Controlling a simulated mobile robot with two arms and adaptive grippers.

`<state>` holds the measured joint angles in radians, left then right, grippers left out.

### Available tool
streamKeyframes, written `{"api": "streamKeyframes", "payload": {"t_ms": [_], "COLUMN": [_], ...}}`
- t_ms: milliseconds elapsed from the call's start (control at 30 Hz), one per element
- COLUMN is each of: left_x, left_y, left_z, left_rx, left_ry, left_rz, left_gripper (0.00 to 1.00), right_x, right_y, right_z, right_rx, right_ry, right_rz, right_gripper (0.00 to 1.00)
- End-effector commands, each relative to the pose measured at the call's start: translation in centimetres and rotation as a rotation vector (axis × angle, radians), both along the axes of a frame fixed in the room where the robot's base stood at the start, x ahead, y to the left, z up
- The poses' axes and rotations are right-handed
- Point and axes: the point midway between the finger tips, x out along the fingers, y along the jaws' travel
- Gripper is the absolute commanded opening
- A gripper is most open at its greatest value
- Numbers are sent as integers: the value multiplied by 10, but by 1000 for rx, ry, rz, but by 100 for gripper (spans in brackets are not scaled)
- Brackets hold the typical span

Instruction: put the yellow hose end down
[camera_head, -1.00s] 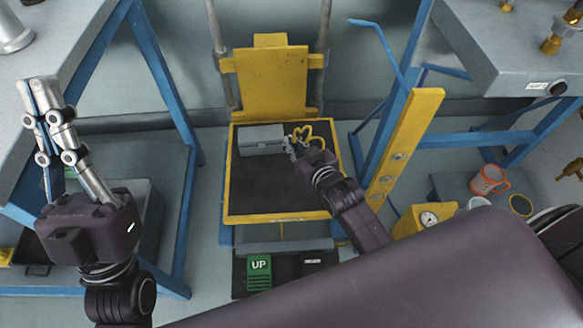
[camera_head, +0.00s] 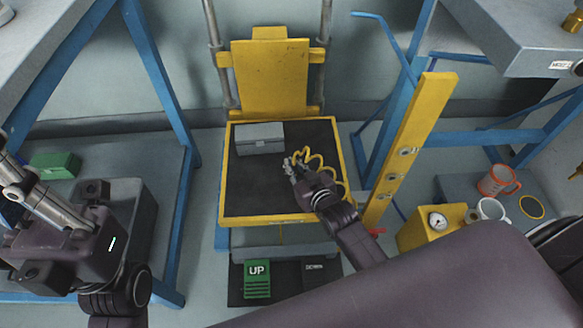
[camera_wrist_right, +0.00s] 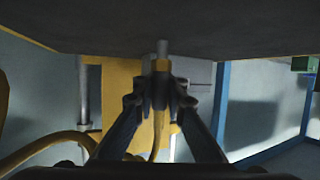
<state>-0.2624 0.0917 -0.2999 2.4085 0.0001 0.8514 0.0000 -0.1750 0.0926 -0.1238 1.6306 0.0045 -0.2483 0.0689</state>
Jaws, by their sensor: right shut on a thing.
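My right gripper (camera_head: 290,166) is low over the black mat of the yellow-rimmed lift platform (camera_head: 232,216), in front of a grey box. It is shut on the yellow hose end (camera_wrist_right: 162,66), whose metal tip points at the dark surface in the right wrist view; I cannot tell whether it touches. The yellow hose (camera_head: 322,162) curls beside the gripper on its right. The right gripper also shows in the wrist view (camera_wrist_right: 161,88). My left gripper (camera_head: 10,180) is at the left edge, partly cut off, and its opening is unclear.
The grey box (camera_head: 259,138) lies at the platform's back left. Most of the mat is clear. A yellow post (camera_head: 412,135) stands close on the right. A yellow gauge box (camera_head: 430,228), an orange mug (camera_head: 497,181) and a white mug (camera_head: 490,210) are further right. UP and DOWN pedals (camera_head: 257,279) are in front.

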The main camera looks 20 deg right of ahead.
Motion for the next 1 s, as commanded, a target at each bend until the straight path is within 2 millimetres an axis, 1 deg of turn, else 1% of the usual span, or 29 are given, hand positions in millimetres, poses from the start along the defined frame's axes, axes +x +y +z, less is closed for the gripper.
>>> {"api": "streamKeyframes", "payload": {"t_ms": [267,467,500,667,900,1000], "left_x": [0,1,0,0,0,0], "left_y": [0,-1,-1,-1,-1,-1], "left_z": [1,1,2,2,2,4], "left_rx": [0,2,1,1,1,1], "left_ry": [-2,-7,-9,-9,-9,-10], "left_rz": [0,0,0,0,-1,-1], "left_gripper": [0,0,0,0,0,0], "right_x": [1,0,0,0,0,1], "right_y": [0,0,0,0,0,0], "right_z": [0,-7,-7,-7,-6,-2], "right_rx": [0,0,0,0,0,0], "right_ry": [-3,-2,-2,-2,-2,-4], "right_rz": [0,0,0,0,0,0], "right_gripper": [0,0,12,29,29,29]}}
